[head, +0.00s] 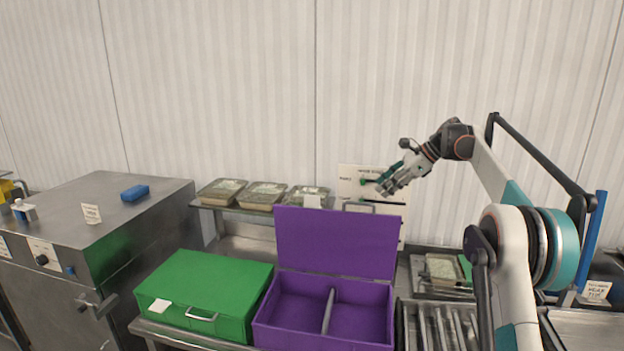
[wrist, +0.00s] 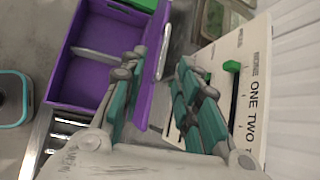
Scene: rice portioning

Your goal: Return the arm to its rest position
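My gripper (head: 391,181) is raised in front of the white sign board (head: 352,185), above and to the right of the open purple box (head: 292,328). My arm reaches up from the lower right and bends left to it. In the wrist view my gripper (wrist: 160,68) has its two teal fingers spread apart with nothing held between them. The purple box (wrist: 68,82) shows left of the fingers there, and the board (wrist: 248,95) shows to their right, partly hidden by a finger.
A shut green box (head: 205,275) stands left of the purple box. Several filled trays (head: 262,195) line the back shelf. A metal cabinet with a blue block (head: 135,193) is at left. A blue post (head: 593,245) stands close to my arm at right.

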